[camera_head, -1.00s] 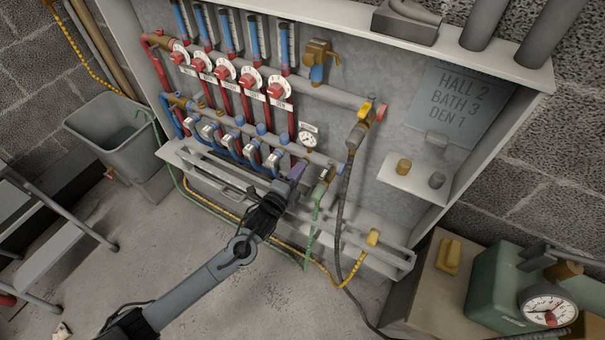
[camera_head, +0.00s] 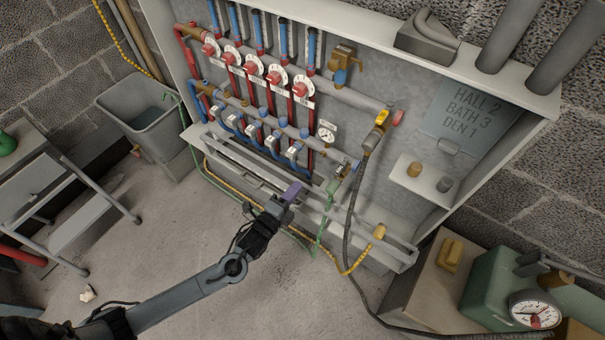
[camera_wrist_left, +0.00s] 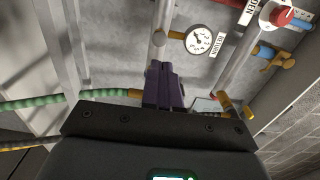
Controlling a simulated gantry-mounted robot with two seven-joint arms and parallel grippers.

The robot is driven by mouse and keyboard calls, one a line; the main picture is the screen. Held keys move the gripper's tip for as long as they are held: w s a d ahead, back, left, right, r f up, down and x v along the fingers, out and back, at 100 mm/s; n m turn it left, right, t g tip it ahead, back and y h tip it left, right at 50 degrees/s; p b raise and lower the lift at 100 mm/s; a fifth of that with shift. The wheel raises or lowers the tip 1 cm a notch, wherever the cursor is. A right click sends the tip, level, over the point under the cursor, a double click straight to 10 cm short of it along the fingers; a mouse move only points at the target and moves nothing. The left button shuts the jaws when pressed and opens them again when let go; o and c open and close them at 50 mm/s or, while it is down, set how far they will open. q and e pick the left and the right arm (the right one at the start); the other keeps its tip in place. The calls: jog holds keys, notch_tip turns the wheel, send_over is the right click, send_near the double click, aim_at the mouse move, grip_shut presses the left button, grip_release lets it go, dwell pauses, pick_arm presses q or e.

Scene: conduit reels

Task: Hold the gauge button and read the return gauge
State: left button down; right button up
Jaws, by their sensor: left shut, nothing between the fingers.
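The return gauge (camera_head: 327,133) is a small round white dial on the lower pipework of the manifold. In the left wrist view the dial (camera_wrist_left: 198,40) shows larger, with a dark needle and a RETURN label (camera_wrist_left: 218,45) beside it. Its figures are too small to read. I cannot make out a gauge button. My left gripper (camera_head: 292,190) has purple fingers, which are shut and empty. It is below and a little left of the gauge in the head view, apart from it. The fingers (camera_wrist_left: 163,85) also show in the left wrist view. My right gripper is not in view.
Red dial valves (camera_head: 274,76) and blue loops stand left of the gauge. A yellow-handled valve (camera_head: 381,118) with a dark hose is to its right. A grey trough (camera_head: 330,212) runs below. A green pump (camera_head: 490,285) stands lower right. The floor at left is partly clear.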

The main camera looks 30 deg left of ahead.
pick_arm(q)
jog(key=s, duration=0.2)
jog(key=shift+s+a+p, duration=0.15)
jog(key=shift+s+p, duration=0.15)
jog(key=shift+s, duration=0.1)
jog(key=shift+s, duration=0.1)
